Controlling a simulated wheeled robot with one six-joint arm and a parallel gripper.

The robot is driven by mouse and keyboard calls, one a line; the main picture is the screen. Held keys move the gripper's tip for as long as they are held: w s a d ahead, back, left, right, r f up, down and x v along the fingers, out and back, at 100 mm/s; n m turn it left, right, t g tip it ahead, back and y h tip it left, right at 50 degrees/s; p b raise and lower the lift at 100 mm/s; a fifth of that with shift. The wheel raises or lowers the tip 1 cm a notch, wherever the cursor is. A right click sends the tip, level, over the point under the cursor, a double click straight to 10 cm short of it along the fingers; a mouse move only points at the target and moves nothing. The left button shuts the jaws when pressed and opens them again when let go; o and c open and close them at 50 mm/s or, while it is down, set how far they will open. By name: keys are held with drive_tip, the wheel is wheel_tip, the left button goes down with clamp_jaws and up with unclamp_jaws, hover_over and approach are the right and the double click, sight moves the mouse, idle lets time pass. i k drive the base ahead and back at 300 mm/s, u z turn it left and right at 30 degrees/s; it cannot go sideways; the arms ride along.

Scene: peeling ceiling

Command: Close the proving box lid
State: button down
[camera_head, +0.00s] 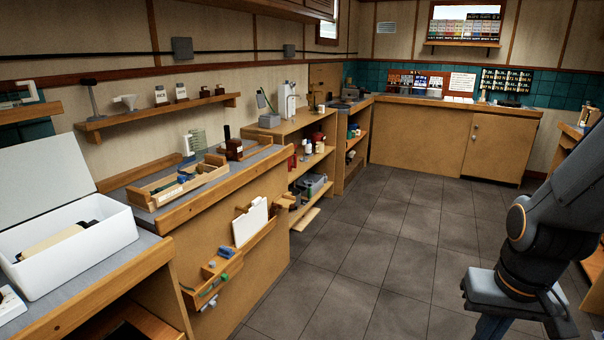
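The proving box appears to be the white box (95,255) on the counter at the left edge. Its pale lid (50,168) stands open, tilted up at the back of the box. Inside the box lie a tan roll-like item (52,242) and a dark piece beside it. The left edge of the box and lid is cut off by the frame. My arm shows at the right, far across the floor from the box.
A wooden tray (155,200) of small tools sits on the counter right of the box. A wall shelf (150,120) with small jars hangs above. A holder with a white board (250,222) is mounted on the counter's front. The tiled floor (375,245) is clear.

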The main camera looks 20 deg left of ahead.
sight(38, 176)
drive_tip(key=u, duration=0.55)
drive_tip(key=i, duration=1.1)
drive_tip(key=u, duration=1.75)
drive_tip(key=i, duration=0.8)
drive_tip(key=u, duration=0.7)
